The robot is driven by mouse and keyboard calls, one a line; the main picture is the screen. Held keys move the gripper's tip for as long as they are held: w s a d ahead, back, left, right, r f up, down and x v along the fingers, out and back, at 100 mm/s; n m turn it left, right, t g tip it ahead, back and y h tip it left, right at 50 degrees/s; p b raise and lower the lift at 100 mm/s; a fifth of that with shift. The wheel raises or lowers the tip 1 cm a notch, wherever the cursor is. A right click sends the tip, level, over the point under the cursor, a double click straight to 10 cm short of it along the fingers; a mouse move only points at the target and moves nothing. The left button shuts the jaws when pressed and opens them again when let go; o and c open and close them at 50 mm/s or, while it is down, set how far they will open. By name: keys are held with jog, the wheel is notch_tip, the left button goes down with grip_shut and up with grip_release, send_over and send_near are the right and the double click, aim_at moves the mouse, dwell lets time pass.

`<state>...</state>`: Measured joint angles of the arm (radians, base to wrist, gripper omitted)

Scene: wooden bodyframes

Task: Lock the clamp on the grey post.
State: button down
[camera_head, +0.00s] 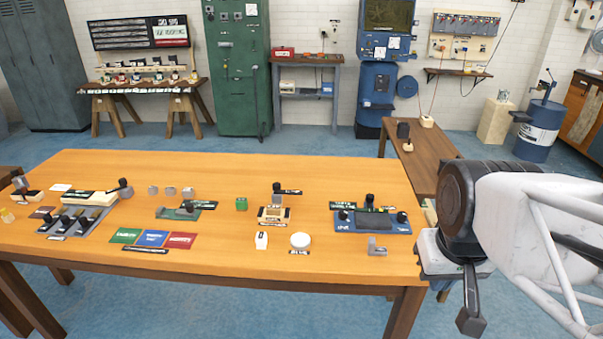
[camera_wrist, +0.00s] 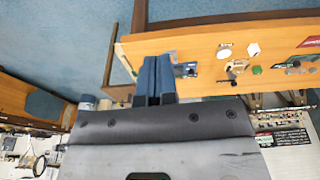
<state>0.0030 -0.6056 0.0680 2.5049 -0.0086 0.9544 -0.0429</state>
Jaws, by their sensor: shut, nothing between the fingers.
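A short grey post (camera_head: 277,200) stands at a small wooden fixture (camera_head: 272,215) near the middle of the wooden table. A black clamp (camera_head: 278,188) sits at the post's top, with a dark piece or label reaching right. It is too small to tell whether the clamp is locked. The fixture shows small in the wrist view (camera_wrist: 236,68). My gripper (camera_head: 471,322) hangs beyond the table's right edge, well away from the post and pointing down. In the wrist view its two fingers (camera_wrist: 152,80) are together and empty.
A blue panel with black knobs (camera_head: 371,221) and a grey bracket (camera_head: 377,246) lie at the table's right side, nearest my gripper.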

jog(key=w+a+r+n+g, duration=0.1)
jog(key=w+a+r+n, duration=0.15)
jog(key=w+n, duration=0.7)
jog(key=w+a+r+n+g, duration=0.15)
jog(key=w+a, duration=0.25)
jog(key=w, duration=1.2)
jog(key=w+a+r+n+g, duration=0.1)
jog(key=w+a+r+n, duration=0.15)
jog(key=w+n, duration=0.65)
jog(key=w+a+f+n+g, duration=0.1)
jog(key=w+a+f+n, duration=0.4)
jog(key=w, duration=0.6)
jog(key=w+a+f+n+g, duration=0.1)
jog(key=w+a+f+n, duration=0.4)
jog(key=w+f, duration=0.4)
jog(key=w+a+f+n+g, duration=0.1)
jog(key=w+a+f+n, duration=0.4)
jog(key=w, duration=0.9)
jog(key=shift+w+a+f, duration=0.25)
jog(key=shift+a+f, duration=1.05)
jog(key=shift+f, duration=0.2)
jog(key=shift+f+g, duration=0.1)
jog(key=shift+g, duration=0.15)
